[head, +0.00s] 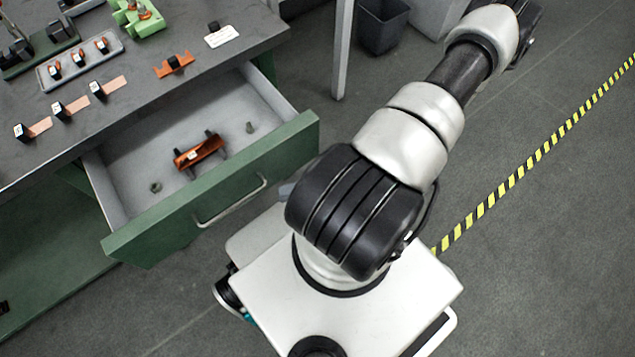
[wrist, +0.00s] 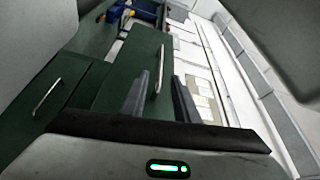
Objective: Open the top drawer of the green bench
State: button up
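The top drawer (head: 285,137) of the green bench (head: 215,75) is pulled well out in the head view. Its bar handle (head: 232,202) is on the green front, with nothing gripping it. In the wrist view a green front (wrist: 130,70) carries a bar handle (wrist: 158,68), and another handle (wrist: 47,97) shows on a green front to the left. My gripper (wrist: 160,76) is open, its two dark fingers apart with nothing held between them. In the head view my arm reaches to the upper right, away from the drawer; the fingers cannot be made out there.
An orange part (head: 199,152) and small pieces lie in the drawer. The grey bench top holds a tray (head: 82,63), copper strips (head: 74,107) and a green fixture (head: 137,18). A dark bin (head: 383,27) stands behind. Striped floor tape (head: 530,168) crosses open floor at right.

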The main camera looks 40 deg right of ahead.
jog(key=v, duration=0.5)
jog(key=shift+d, duration=0.1)
dwell(0.4)
